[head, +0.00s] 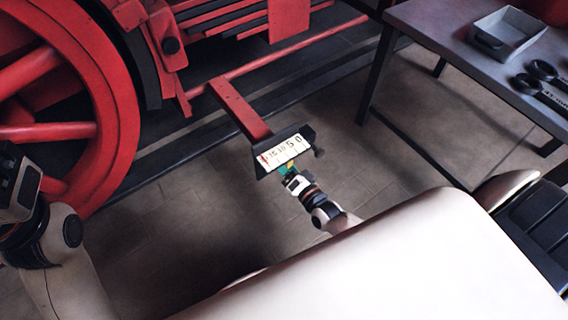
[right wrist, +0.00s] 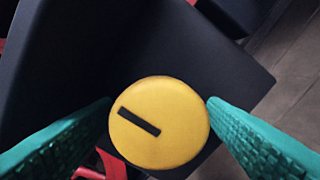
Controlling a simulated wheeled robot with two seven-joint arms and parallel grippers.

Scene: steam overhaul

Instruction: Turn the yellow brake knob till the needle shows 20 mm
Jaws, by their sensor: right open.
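The yellow brake knob (right wrist: 172,108) is round, with a black bar mark slanting down to the right, and sits on a black housing (right wrist: 150,45). My right gripper (right wrist: 159,103) is open, its teal fingers on either side of the knob; whether they touch it is unclear. In the head view my right gripper (head: 289,170) is just below the white scale plate (head: 283,152), numbered from 0 at the right. A small reddish mark shows near its left end; I cannot read the needle exactly. My left gripper (head: 18,182) is at the left edge, its jaws unclear.
A red bar (head: 240,108) runs from the locomotive frame to the scale housing. A large red wheel (head: 95,60) stands at the left. A grey workbench (head: 440,30) at upper right holds a metal tray (head: 507,32) and dark tools (head: 541,82). The floor around the housing is clear.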

